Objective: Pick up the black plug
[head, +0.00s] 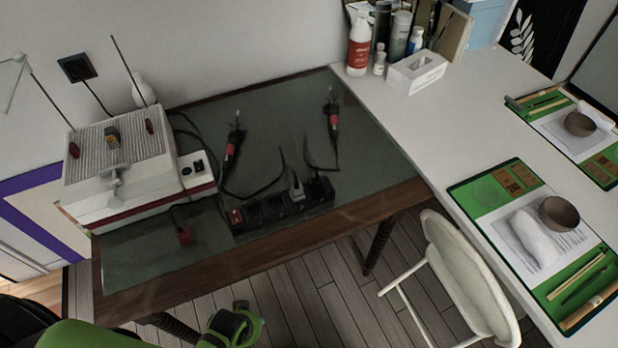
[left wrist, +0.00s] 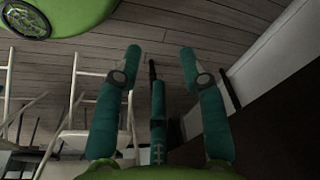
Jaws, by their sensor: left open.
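A black power strip (head: 268,212) lies on the dark green mat near the table's front edge. A grey plug (head: 297,191) stands in it, and a dark shape like a black plug (head: 319,185) shows at its right end; the two dark surfaces blend, so its outline is unclear. My left gripper (head: 236,326) is low at the bottom of the head view, in front of the table and apart from the strip. My right gripper is not in view.
A white chair (head: 460,270) and white desk (head: 470,120) are to the right.

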